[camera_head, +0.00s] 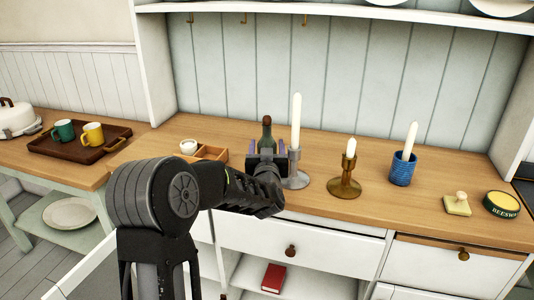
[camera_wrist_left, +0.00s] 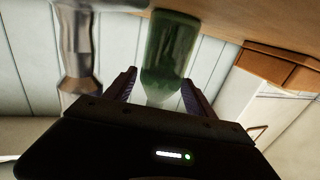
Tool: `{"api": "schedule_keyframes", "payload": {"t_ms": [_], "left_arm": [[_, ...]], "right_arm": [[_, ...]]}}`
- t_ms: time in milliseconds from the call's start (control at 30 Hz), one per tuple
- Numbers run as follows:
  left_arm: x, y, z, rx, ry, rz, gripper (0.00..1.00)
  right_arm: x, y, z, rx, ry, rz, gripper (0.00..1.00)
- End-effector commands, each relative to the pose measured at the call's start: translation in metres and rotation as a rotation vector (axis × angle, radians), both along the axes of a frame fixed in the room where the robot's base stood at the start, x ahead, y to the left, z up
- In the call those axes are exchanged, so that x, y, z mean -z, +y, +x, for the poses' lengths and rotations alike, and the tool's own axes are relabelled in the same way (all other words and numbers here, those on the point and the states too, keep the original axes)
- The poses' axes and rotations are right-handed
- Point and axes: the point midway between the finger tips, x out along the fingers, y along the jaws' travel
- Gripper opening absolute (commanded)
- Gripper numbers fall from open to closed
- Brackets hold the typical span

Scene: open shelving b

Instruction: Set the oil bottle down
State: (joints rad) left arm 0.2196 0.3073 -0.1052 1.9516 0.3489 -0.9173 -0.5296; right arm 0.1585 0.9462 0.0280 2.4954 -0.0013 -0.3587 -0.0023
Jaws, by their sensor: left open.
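The dark green oil bottle (camera_head: 266,132) stands upright toward the back of the wooden counter, partly hidden behind my left gripper (camera_head: 267,158). In the left wrist view, which is upside down, the green bottle (camera_wrist_left: 168,50) shows between the two spread fingers of my left gripper (camera_wrist_left: 158,90). Its base end meets the wooden counter (camera_wrist_left: 225,17) at the top of that view. The left gripper is open, with a gap on both sides of the bottle. My right gripper is in neither view.
A pewter candlestick (camera_head: 297,180) with a tall candle stands close right of the bottle. A wooden box (camera_head: 211,153) is close on the left. Further right are a brass candlestick (camera_head: 345,186) and a blue holder (camera_head: 402,172).

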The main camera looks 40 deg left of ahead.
Motion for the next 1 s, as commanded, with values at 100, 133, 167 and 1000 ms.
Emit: {"api": "schedule_keyframes", "payload": {"t_ms": [100,133,167,1000], "left_arm": [[-0.0001,-0.0001,-0.0001,0.0,0.0,0.0,0.64],[-0.0001,-0.0001,-0.0001,0.0,0.0,0.0,0.64],[-0.0001,-0.0001,-0.0001,0.0,0.0,0.0,0.62],[0.0,-0.0001,-0.0002,0.0,0.0,0.0,0.0]], "right_arm": [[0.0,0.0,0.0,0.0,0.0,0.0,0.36],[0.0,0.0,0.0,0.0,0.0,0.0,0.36],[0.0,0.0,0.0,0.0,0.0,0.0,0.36],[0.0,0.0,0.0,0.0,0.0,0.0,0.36]]}}
